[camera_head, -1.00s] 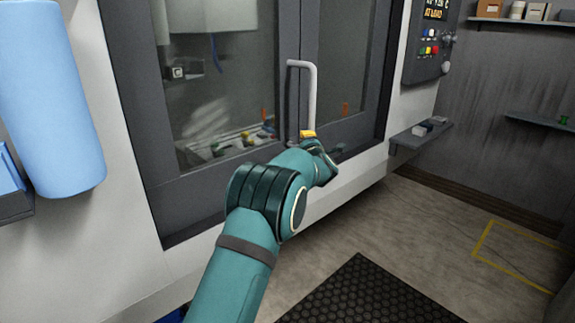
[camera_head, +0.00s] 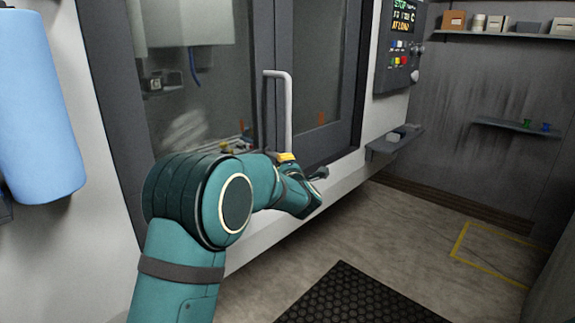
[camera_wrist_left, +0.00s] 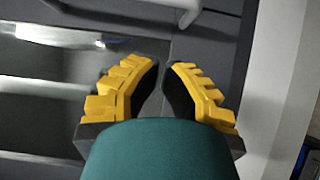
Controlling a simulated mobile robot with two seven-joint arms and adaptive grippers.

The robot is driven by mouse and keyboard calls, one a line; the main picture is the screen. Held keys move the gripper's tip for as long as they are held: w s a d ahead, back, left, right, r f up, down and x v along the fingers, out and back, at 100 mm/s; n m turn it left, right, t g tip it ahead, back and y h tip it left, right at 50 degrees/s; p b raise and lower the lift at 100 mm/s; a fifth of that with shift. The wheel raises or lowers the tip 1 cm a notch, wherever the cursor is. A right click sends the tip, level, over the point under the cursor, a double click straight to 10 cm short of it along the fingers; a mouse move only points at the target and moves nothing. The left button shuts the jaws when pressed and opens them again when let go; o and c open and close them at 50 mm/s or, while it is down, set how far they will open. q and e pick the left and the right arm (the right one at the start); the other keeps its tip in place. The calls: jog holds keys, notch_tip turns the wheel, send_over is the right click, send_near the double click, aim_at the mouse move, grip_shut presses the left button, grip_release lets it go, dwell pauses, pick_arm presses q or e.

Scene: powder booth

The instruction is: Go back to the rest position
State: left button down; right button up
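The machine door handle (camera_head: 286,105) is a light grey vertical bar on the closed door, whose window is dark-framed. My left arm is bent in front of the door, and my left gripper (camera_head: 286,157), partly hidden by the wrist, shows yellow just below the visible end of the handle. In the left wrist view my left gripper (camera_wrist_left: 161,72) has its two yellow and black fingers apart with a narrow gap and nothing between them. A pale bar, likely the handle (camera_wrist_left: 185,8), lies beyond the fingertips there. My right gripper is not in view.
A blue cylinder (camera_head: 35,105) hangs at the left. The control panel (camera_head: 398,45) and a small ledge (camera_head: 393,142) are right of the door. Wall shelves (camera_head: 510,36) hold small items. The floor with a black mat (camera_head: 365,300) is clear at the right.

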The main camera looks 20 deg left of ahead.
pick_arm(q)
jog(key=s+d+f+m+g+h, duration=0.2)
jog(key=s+d+f+m+h, duration=0.15)
jog(key=f, duration=0.65)
jog(key=s+d+f+m+g+h, duration=0.1)
jog(key=s+d+f+m+h, duration=0.1)
jog(key=s+f+m, duration=0.5)
jog(key=s+d+f+m+g+h, duration=0.2)
jog(key=d+f+h, duration=0.1)
jog(key=f, duration=0.9)
jog(key=s+d+f+m+g+h, duration=0.1)
jog(key=s+d+f+m+g, duration=0.1)
jog(key=s, duration=0.7)
jog(key=s+d+f+m+g+h, duration=0.2)
jog(key=s+d+f+m+g, duration=0.1)
jog(key=s, duration=0.6)
jog(key=s+d+f+m+g+h, duration=0.2)
jog(key=s+d+f+m+g, duration=0.1)
jog(key=s+d+f+m, duration=0.2)
jog(key=s+f, duration=0.2)
jog(key=s, duration=0.2)
jog(key=shift+f, duration=0.15)
jog(key=shift+d+m, duration=0.1)
jog(key=shift+m, duration=0.15)
